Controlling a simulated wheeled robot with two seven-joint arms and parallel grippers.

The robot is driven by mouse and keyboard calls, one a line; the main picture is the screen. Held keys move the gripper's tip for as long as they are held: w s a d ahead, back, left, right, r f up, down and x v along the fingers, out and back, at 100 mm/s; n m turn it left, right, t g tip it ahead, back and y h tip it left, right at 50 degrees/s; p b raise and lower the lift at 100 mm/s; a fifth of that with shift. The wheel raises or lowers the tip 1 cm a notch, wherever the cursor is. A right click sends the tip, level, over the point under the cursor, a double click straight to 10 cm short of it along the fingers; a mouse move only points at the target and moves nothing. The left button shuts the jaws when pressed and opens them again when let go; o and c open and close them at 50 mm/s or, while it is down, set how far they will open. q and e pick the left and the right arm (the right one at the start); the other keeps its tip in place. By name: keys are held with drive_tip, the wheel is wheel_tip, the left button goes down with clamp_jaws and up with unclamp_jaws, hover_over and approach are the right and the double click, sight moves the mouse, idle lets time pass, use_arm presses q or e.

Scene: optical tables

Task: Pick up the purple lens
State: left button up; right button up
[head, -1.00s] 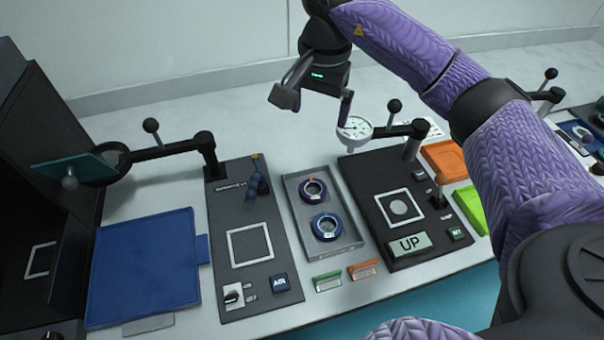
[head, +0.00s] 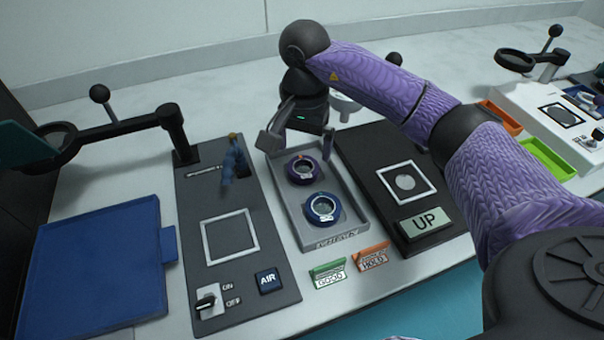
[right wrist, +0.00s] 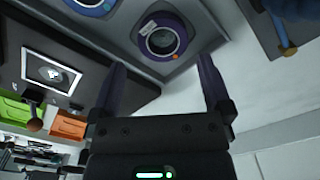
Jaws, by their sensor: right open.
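The purple lens (head: 303,169) is a dark purple ring with a clear centre. It lies at the back of a grey tray (head: 335,240), behind a blue lens (head: 322,208). It also shows in the right wrist view (right wrist: 162,40), beyond the fingertips and between their lines. My right gripper (head: 298,145) is over the back end of the tray, its fingers apart and empty. In the right wrist view the two fingers (right wrist: 160,75) are wide apart, with nothing between them. My left gripper is not in view.
A dark panel with an AIR button (head: 269,281) stands left of the tray. A dark panel with an UP display (head: 425,222) stands right. Green (head: 328,273) and orange (head: 371,257) cards are in front.

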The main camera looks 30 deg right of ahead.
sight(303, 167)
drive_tip(key=f+b, duration=0.1)
drive_tip(key=f, duration=0.1)
drive_tip(key=f+b, duration=0.1)
drive_tip(key=f, duration=0.2)
drive_tip(key=shift+w+d+f, duration=0.1)
drive_tip(key=shift+w+f, duration=0.1)
drive_tip(key=shift+f, duration=0.15)
drive_tip(key=shift+r, duration=0.15)
drive_tip(key=shift+c, duration=0.3)
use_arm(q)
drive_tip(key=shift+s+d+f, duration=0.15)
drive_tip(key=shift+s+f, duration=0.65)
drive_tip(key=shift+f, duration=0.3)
use_arm(e)
drive_tip(key=c, duration=1)
